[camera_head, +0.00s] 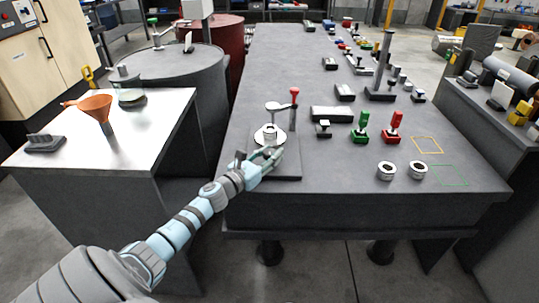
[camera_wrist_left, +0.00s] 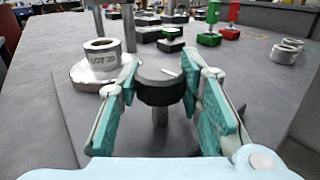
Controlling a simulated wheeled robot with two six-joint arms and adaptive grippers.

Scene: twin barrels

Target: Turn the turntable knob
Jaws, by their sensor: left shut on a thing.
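The turntable (camera_head: 282,138) is a pale round disc on a dark base plate on the grey bench; it also shows at the left in the left wrist view (camera_wrist_left: 88,73). A white ring (camera_wrist_left: 101,53) marked with a lot number sits on it. The knob (camera_wrist_left: 160,88) is a dark round cap with a white mark, on a short grey post in front of the turntable. My left gripper (camera_head: 268,158) is shut on the knob, one teal-padded finger on each side, also in the wrist view (camera_wrist_left: 162,92). In the head view the fingers mostly hide the knob. My right gripper is not in view.
A red-topped lever (camera_head: 294,95) stands behind the turntable. Green (camera_head: 361,127) and red (camera_head: 391,128) handled stamps and two metal rings (camera_head: 386,170) stand to the right. An orange funnel (camera_head: 96,110) is on the left side table. The bench front edge is close.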

